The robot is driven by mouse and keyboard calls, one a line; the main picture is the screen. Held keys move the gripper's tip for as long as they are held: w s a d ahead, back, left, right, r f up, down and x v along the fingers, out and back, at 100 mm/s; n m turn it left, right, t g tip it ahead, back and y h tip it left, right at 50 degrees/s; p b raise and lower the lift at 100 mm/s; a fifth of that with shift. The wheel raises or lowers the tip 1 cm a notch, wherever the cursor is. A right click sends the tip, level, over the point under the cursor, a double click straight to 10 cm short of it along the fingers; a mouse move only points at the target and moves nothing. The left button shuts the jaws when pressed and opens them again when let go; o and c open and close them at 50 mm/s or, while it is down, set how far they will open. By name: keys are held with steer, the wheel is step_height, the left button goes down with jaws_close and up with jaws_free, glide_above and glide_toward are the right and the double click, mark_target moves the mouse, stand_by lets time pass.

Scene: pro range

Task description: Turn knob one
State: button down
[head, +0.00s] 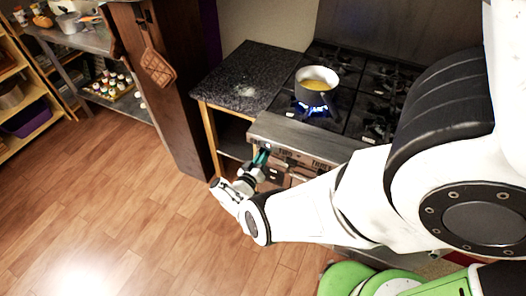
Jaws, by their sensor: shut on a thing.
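The stove (335,150) stands at the centre right, with a steel front panel. The panel seems to carry labels, roughly readable as two and three, right of my gripper. My gripper (262,158), with teal at its fingertips, is at the panel's left end, left of those labels. It is shut on what appears to be knob one, which the fingers mostly hide. I cannot make out the knob's angle. My white arm reaches in from the right and covers the stove's right front.
A pot (316,86) with yellowish contents stands on the left burner, with blue flame below. A dark counter (245,75) adjoins the stove. The wooden floor (110,190) at left is clear.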

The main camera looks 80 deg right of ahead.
steer(key=shift+w+f, duration=0.1)
steer(key=shift+w, duration=0.05)
steer(key=c, duration=1.2)
jaws_free()
steer(key=shift+p+v, duration=0.6)
steer(key=shift+v, duration=1.9)
